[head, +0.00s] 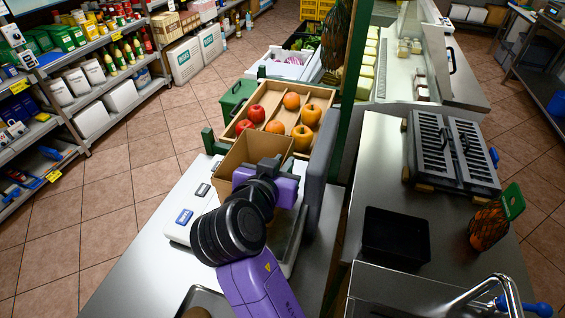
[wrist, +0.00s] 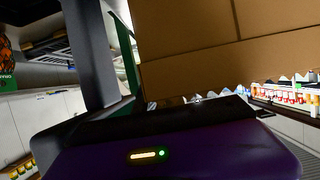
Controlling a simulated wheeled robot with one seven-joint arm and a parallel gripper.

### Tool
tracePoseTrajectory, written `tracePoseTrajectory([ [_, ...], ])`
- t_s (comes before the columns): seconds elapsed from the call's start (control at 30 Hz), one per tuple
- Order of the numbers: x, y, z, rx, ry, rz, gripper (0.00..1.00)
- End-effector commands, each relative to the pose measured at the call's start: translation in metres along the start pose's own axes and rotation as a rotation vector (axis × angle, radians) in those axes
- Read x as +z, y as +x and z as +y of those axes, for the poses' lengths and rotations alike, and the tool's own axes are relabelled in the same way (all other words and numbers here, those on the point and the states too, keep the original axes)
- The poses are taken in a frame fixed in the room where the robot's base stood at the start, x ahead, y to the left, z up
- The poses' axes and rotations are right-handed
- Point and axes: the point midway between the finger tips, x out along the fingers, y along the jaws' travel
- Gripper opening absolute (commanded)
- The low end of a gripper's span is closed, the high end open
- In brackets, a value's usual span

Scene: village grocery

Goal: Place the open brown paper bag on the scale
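The open brown paper bag (head: 254,150) stands upright in the head view, just beyond my gripper (head: 268,176). Its near wall is partly hidden by the gripper. In the wrist view the bag (wrist: 225,40) fills the upper middle, very close to the purple gripper body. My fingertips are hidden in both views, so I cannot tell whether they are shut on the bag. The white scale (head: 182,216), with small displays or labels on its front, lies under my gripper and bag. I cannot tell whether the bag touches it.
A wooden crate (head: 262,131) of apples and oranges is right behind the bag. An upright dark grey panel (head: 321,160) stands close on the right; it also shows in the wrist view (wrist: 88,50). A black tray (head: 396,236) is on the right counter. Bare steel counter (head: 135,262) lies front left.

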Motion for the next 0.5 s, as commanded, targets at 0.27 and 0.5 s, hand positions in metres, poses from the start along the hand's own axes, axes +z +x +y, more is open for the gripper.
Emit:
tracePoseTrajectory([
  [0.27, 0.000, 0.000, 0.000, 0.000, 0.000, 0.000, 0.24],
  [0.5, -0.002, -0.010, -0.001, -0.002, -0.001, 0.002, 0.24],
])
